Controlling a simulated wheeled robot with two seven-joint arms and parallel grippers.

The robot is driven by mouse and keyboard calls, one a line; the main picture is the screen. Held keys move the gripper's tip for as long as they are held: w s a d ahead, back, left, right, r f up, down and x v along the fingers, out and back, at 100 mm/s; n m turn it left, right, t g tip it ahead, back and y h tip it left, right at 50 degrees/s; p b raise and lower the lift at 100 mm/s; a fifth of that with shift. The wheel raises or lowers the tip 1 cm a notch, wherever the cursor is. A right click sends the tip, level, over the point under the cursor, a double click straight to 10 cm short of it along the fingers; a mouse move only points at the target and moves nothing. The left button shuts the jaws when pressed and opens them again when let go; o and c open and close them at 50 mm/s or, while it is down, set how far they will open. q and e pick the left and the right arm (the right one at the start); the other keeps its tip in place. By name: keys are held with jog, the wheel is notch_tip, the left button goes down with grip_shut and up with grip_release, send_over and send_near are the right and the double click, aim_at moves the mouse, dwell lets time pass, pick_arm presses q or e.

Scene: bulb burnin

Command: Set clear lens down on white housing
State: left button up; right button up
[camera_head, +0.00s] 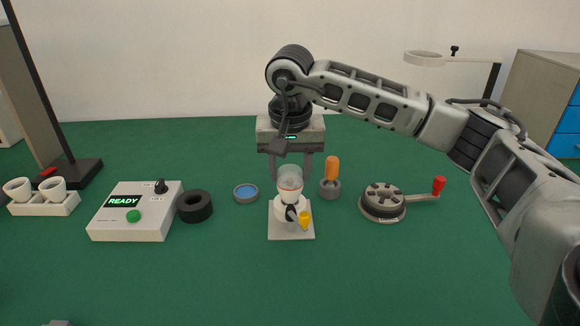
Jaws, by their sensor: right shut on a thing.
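My right gripper (290,175) reaches down over the middle of the table, shut on the clear lens (290,172). The lens is a translucent dome-like cup, upright between the fingertips. The white housing (281,212) stands directly below it on a light grey square plate (275,232). An orange ring line shows near the lens's lower part. The lens overlaps the top of the housing in the picture; I cannot tell whether they touch. A dark lever and a yellow knob (305,219) are at the housing's front. My left gripper is not in view.
Left are a white box reading READY (110,222), a black ring (195,207), a blue-topped disc (246,192) and white cups in a tray (42,207). Right are an orange-handled tool (332,168) and a round grey device with a red-knobbed crank (382,203).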

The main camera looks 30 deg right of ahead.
jog(key=o, duration=1)
jog(key=shift+r, duration=0.4)
pick_arm(q)
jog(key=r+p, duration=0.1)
jog(key=p, duration=0.1)
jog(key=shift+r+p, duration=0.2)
jog(key=shift+p, duration=0.15)
pick_arm(e)
notch_tip(320, 180, up, 15)
jog(key=s+a, duration=0.1)
jog(key=s, duration=0.1)
jog(key=shift+a, duration=0.1)
